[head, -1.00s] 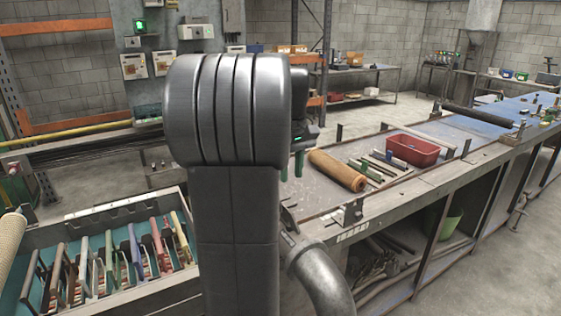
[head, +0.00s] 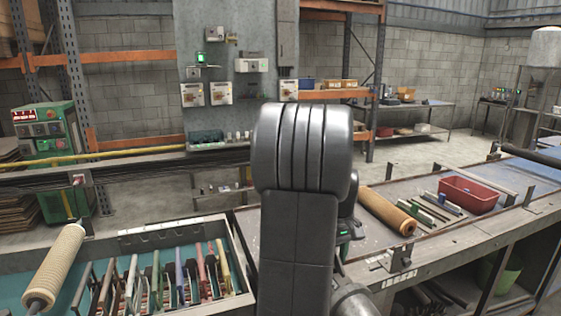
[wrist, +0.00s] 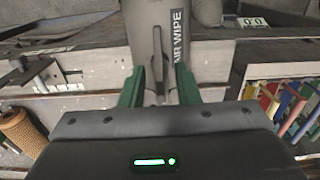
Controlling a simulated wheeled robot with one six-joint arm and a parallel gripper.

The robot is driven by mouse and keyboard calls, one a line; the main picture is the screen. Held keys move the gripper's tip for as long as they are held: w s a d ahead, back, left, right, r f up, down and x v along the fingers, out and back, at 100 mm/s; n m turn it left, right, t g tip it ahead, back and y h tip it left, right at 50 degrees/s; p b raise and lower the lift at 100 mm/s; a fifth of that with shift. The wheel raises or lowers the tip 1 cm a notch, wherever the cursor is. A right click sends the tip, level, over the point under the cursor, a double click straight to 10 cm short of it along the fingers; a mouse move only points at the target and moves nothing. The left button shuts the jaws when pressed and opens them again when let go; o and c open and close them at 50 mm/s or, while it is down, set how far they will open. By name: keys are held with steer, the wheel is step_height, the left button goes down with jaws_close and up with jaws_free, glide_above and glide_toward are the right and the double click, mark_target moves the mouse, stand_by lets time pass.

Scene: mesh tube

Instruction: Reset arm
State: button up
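My gripper (wrist: 160,88) shows in the wrist view with its two green fingers apart and nothing between them. A grey body with "AIR WIPE" lettering (wrist: 180,42) lies beyond the fingertips; I cannot tell how far off it is. In the head view my own grey arm stands upright in the middle and hides most of the gripper, with only a small green light showing at its right side.
A brown mesh roll (head: 387,211) lies on the bench at right, near a red bin (head: 468,195). At left, a rack of coloured handles (head: 160,277) stands beside a pale ribbed roller (head: 55,262). A control panel (head: 232,90) is on the back wall.

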stand_by(0.3)
step_height(320, 180, up, 14)
steer(key=b, duration=0.1)
step_height(320, 180, down, 13)
steer(key=shift+f+p, duration=0.15)
steer(key=shift+p, duration=0.35)
steer(key=shift+f, duration=0.4)
steer(key=m+b, duration=0.1)
steer(key=m, duration=0.4)
steer(key=shift+m, duration=0.4)
steer(key=m, duration=0.4)
steer(key=shift+m+b, duration=0.3)
steer(key=shift+b, duration=0.05)
step_height(320, 180, up, 12)
steer(key=shift+r+b, duration=0.25)
steer(key=shift+b, duration=0.05)
